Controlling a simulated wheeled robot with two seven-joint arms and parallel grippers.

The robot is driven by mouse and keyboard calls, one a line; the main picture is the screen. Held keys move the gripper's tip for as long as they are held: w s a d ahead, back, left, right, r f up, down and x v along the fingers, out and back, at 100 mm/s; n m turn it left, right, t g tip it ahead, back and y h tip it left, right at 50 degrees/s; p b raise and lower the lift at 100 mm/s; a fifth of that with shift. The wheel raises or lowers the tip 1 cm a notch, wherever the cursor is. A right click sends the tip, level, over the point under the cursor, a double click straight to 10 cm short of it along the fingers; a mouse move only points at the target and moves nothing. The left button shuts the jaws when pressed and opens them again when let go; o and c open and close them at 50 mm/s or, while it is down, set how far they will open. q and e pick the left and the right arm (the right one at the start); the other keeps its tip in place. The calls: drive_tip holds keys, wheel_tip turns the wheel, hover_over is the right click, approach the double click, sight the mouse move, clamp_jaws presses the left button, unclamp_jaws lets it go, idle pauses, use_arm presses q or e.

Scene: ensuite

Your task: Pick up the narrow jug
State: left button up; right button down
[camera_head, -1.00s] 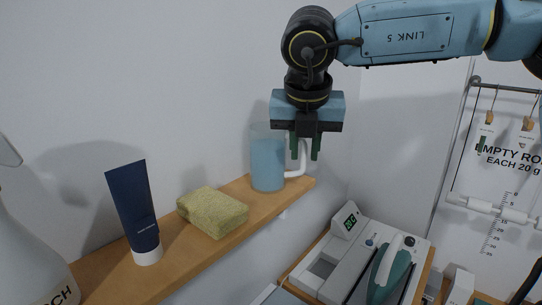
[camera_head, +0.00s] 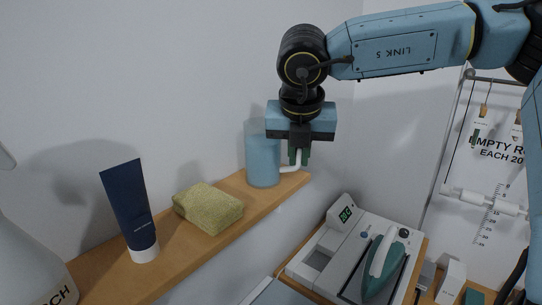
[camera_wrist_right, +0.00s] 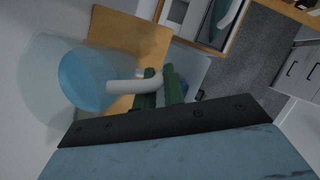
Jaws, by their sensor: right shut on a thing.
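The narrow jug (camera_head: 262,160) is a tall, bluish, see-through vessel with a white handle (camera_head: 291,167). It stands upright at the right end of the wooden shelf, against the wall. My right gripper (camera_head: 299,156) points down over the handle, just right of the jug's body, and is shut on the handle. In the right wrist view, the green fingers (camera_wrist_right: 160,90) close around the white handle (camera_wrist_right: 133,86), with the jug (camera_wrist_right: 88,80) to their left. My left gripper is not in view.
On the wooden shelf (camera_head: 185,262) stand a yellow sponge (camera_head: 208,208), a dark blue tube (camera_head: 130,210) and a white bottle (camera_head: 28,255) at left. A hanging rail and chart are at right.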

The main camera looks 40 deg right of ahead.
drive_tip(key=shift+r, duration=0.15)
drive_tip(key=shift+r+b, duration=0.5)
drive_tip(key=shift+r, duration=1.55)
wheel_tip(320, 180, up, 6)
drive_tip(key=shift+f+b, duration=0.2)
drive_tip(key=shift+b, duration=0.2)
